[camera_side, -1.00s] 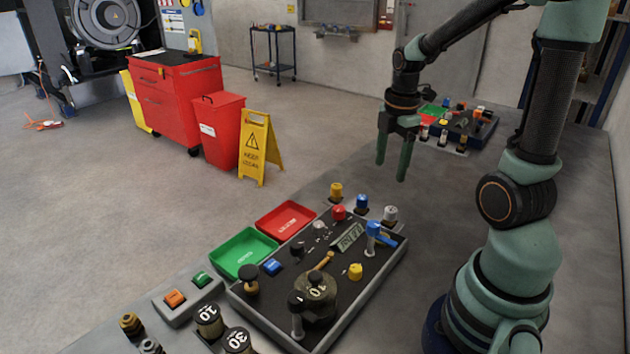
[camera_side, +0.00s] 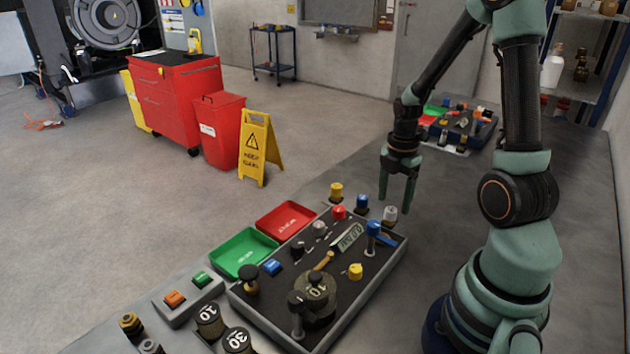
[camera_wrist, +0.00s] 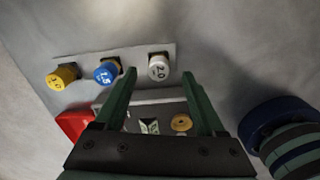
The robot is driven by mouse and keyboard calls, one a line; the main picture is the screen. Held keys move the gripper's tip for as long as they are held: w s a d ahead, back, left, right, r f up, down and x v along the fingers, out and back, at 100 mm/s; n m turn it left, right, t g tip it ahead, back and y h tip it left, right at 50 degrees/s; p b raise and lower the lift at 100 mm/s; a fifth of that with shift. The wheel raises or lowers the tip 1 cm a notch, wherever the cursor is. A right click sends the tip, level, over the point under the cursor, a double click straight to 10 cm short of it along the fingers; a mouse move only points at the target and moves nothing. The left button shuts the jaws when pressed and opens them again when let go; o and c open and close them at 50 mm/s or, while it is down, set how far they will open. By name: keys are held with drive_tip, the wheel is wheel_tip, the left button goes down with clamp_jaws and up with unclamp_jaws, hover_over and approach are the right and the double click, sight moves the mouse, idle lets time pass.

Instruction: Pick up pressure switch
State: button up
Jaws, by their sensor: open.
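Three capped cylinders, which look like pressure switches, stand in a row on a light strip beyond the panel. They are yellow (camera_side: 336,189), blue (camera_side: 362,201) and white (camera_side: 390,213). In the wrist view the yellow one (camera_wrist: 62,77) is at left, the blue one (camera_wrist: 107,72) is marked 1.5, and the white one (camera_wrist: 159,68) is marked 2.0. My gripper (camera_side: 395,203) is open and empty, pointing down close to the white one. In the wrist view my fingertips (camera_wrist: 159,73) appear either side of the white one; whether they are level with it I cannot tell.
The panel (camera_side: 378,287) with knobs, a valve and a gauge lies in front of the row. A green tray (camera_side: 243,254) and a red tray (camera_side: 286,220) sit along its left side. Bare bench is clear to the right; a second panel (camera_side: 470,125) stands farther back.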

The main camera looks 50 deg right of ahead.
sight(391, 209)
drive_tip(key=shift+w+f, duration=0.1)
drive_tip(key=shift+f, duration=1.9)
clamp_jaws()
drive_tip(key=shift+r, duration=0.1)
